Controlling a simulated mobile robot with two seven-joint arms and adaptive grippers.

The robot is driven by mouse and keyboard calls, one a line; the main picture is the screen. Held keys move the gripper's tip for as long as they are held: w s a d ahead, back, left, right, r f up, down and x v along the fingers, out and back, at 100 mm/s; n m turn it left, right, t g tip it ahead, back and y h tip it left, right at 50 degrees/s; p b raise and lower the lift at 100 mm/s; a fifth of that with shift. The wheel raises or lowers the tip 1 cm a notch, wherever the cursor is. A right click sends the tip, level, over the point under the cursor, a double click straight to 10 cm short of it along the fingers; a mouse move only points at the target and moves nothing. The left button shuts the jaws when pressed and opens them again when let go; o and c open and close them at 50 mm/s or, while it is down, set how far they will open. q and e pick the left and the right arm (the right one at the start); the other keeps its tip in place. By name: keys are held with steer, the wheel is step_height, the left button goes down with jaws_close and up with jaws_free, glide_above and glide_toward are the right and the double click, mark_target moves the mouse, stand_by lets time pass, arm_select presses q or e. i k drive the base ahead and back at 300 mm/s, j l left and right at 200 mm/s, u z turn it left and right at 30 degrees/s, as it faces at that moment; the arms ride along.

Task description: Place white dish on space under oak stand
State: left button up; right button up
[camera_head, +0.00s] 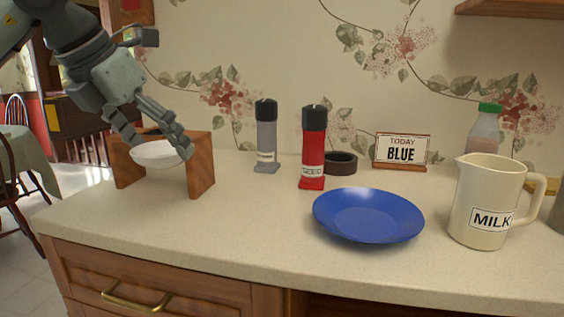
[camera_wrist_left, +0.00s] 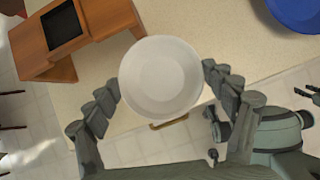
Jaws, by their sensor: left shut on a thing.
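The white dish (camera_head: 157,154) is held in the air by my left gripper (camera_head: 158,144), whose fingers are shut on its rim from both sides. In the left wrist view, the dish (camera_wrist_left: 161,77) lies between the two fingers (camera_wrist_left: 162,80). The oak stand (camera_head: 201,166) is a wooden bridge on the counter's left, with an open space between its side legs. In the head view the dish overlaps the opening and hides much of it.
A dark pad (camera_wrist_left: 62,26) is on the stand's top. Right of it stand a grey grinder (camera_head: 266,140), a red grinder (camera_head: 313,150), a blue plate (camera_head: 368,214) and a milk jug (camera_head: 487,200). The counter (camera_head: 225,225) is clear in front of the stand.

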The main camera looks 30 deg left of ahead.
mark_target(167, 187)
steer(key=k, duration=1)
